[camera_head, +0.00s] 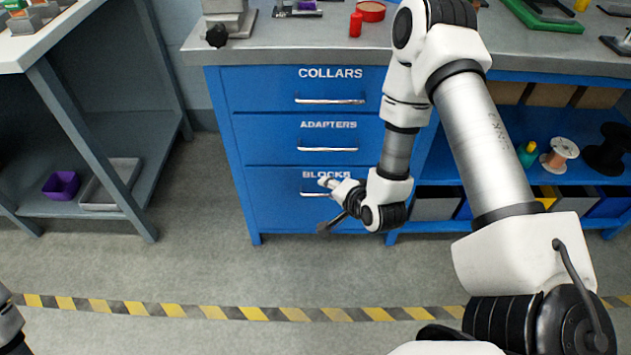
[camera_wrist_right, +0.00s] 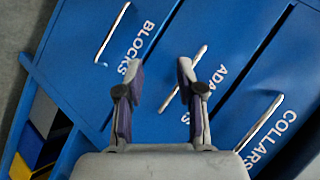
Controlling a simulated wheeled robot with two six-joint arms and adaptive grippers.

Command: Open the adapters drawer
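The blue adapters drawer (camera_head: 265,139) is the middle one of three labelled drawers and looks shut. Its pale bar handle (camera_head: 328,149) runs across the front below the word ADAPTERS. My right gripper (camera_head: 324,205) is in front of the blocks drawer, lower than the adapters handle in the head view. In the right wrist view its two fingers (camera_wrist_right: 159,72) are spread with nothing between them. There the adapters handle (camera_wrist_right: 171,97) lies beyond, near the right finger and partly behind it. I see no contact. My left gripper is not in view.
The collars drawer (camera_head: 260,90) is above and the blocks drawer (camera_head: 270,205) below; both look shut. The grey worktop (camera_head: 285,40) holds small parts. Shelves with spools and bins (camera_head: 437,208) are at the right. The floor (camera_head: 190,260) in front is clear.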

